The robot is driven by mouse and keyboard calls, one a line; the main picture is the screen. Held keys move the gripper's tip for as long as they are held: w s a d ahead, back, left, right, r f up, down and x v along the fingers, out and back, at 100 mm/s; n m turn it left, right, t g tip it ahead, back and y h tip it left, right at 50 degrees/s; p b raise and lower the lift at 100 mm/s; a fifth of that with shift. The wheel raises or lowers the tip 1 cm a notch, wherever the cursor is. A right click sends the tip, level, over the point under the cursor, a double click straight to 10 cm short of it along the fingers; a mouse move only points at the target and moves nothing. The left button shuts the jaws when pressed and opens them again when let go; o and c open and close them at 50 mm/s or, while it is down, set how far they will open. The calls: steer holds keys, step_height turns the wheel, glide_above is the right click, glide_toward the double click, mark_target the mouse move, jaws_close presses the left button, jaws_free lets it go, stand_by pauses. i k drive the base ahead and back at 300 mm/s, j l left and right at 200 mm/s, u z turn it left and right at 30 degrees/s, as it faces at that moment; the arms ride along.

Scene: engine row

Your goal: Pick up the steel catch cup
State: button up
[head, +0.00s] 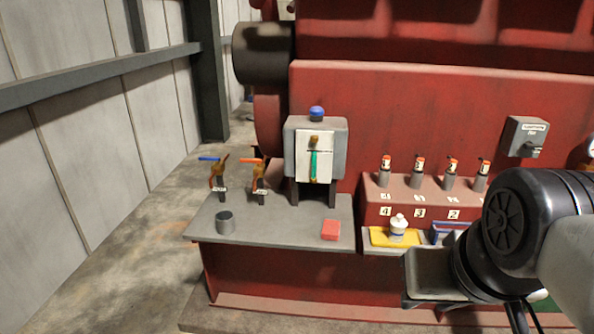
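The steel catch cup (225,222) is a small dark grey cylinder with an open top. It stands upright on the left front part of the grey bench top (281,235), below two valves. Nothing touches it. Black and grey links of my arm fill the lower right of the head view, well to the right of the cup. I cannot make out the fingers of my gripper.
A blue-handled valve (219,174) and an orange-handled valve (259,178) stand behind the cup. A red block (331,230) lies to its right. A grey gauge box (316,150) rises at the back. A white bottle (398,226) stands on a yellow pad (379,237).

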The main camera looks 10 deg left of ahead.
mark_target(225, 223)
steer(key=i+j, duration=0.2)
steer(key=j, duration=0.25)
steer(key=i+j+z, duration=0.15)
steer(key=j, duration=0.3)
steer(key=i+j, duration=0.2)
steer(key=j, duration=0.25)
steer(key=i+j+z, duration=0.15)
steer(key=j, duration=0.3)
steer(key=i+j, duration=0.15)
steer(key=j, duration=0.3)
steer(key=i+j+z, duration=0.15)
steer(key=j, duration=0.35)
steer(key=i+j, duration=0.1)
steer(key=j, duration=0.4)
steer(key=i+j+z, duration=0.15)
steer(key=j, duration=0.3)
